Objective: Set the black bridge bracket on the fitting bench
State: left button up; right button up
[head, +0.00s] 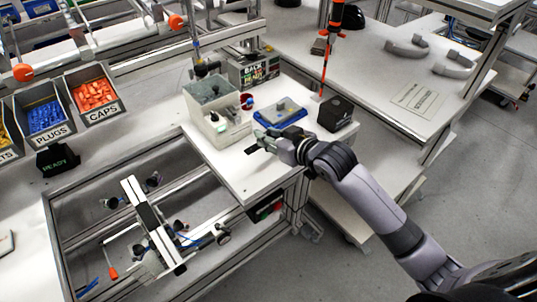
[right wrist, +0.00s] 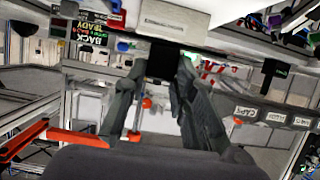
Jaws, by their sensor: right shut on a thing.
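My right gripper (head: 264,141) reaches in from the right over a white bench top (head: 240,178). It is shut on a small black piece that looks like the black bridge bracket (head: 251,150). In the right wrist view the black bracket (right wrist: 161,62) sits between the two fingertips (right wrist: 160,80). I cannot tell whether the bracket touches the bench top or hangs just above it. My left gripper is not in view.
A grey divided bin (head: 212,112), a blue tray (head: 281,111) and a black box (head: 336,114) stand behind the gripper. Bins of plugs (head: 44,116) and caps (head: 95,94) are at the left. An open frame with a clamp rail (head: 152,222) lies front left. The bench's front part is clear.

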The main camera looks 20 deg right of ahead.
notch_tip(320, 180, down, 3)
jog(key=shift+r, duration=0.1)
jog(key=shift+f, duration=0.4)
notch_tip(320, 180, down, 4)
jog(key=shift+f+p, duration=0.1)
jog(key=shift+p, duration=0.25)
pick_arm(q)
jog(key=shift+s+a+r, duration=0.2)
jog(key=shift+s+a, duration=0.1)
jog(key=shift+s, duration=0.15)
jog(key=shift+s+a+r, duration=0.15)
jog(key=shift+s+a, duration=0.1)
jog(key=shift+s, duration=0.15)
pick_arm(e)
jog(key=shift+f, duration=0.1)
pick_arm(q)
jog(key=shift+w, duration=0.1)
pick_arm(e)
jog(key=o, duration=1)
jog(key=shift+o, duration=0.2)
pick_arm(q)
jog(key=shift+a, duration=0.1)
